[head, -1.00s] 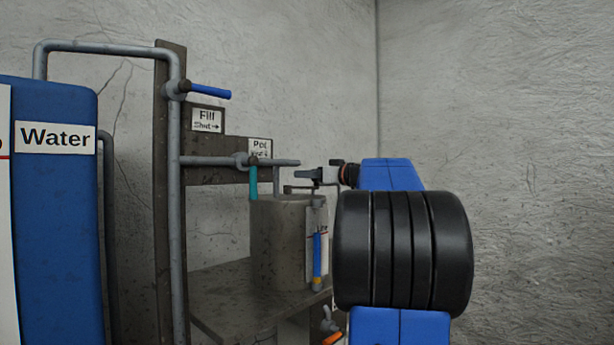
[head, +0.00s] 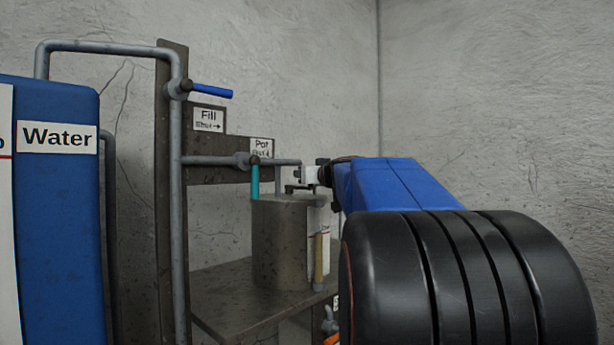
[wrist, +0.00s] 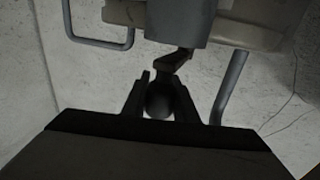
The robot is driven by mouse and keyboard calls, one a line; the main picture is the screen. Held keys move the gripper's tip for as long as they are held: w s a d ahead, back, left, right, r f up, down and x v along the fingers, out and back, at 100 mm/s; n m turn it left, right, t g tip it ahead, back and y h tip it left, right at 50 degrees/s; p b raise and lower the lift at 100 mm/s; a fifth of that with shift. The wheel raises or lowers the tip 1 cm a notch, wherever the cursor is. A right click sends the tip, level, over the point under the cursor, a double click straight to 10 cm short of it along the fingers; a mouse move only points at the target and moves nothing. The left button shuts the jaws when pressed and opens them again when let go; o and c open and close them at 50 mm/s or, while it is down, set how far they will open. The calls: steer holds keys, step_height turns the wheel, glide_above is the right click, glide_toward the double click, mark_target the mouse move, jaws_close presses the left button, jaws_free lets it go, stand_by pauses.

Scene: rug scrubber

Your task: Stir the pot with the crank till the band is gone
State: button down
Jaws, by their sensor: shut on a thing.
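The grey cylindrical pot (head: 280,245) stands on a shelf. Its crank (head: 296,188) sits above the lid; in the wrist view the crank arm (wrist: 172,62) leads to a dark round knob (wrist: 158,103). My gripper (wrist: 160,112) is shut on that knob, one finger on each side. In the head view my gripper (head: 309,177) is at the pot's top right, partly hidden by my arm. A sight tube (head: 319,258) on the pot's right side looks evenly tan, with no separate blue band visible at this size.
A blue Water tank (head: 60,220) stands at the left. Pipes, a blue Fill handle (head: 211,92) and a teal Pot handle (head: 254,180) are on the post and board beside the pot. The shelf (head: 225,295) is clear at its front left.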

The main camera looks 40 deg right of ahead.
steer(key=shift+s+a, duration=0.1)
steer(key=shift+a, duration=0.7)
steer(key=shift+f, duration=0.1)
stand_by(0.7)
steer(key=c, duration=1.4)
jaws_free()
steer(key=shift+s, duration=0.1)
steer(key=v, duration=1.7)
steer(key=shift+s, duration=0.2)
steer(key=shift+c, duration=0.7)
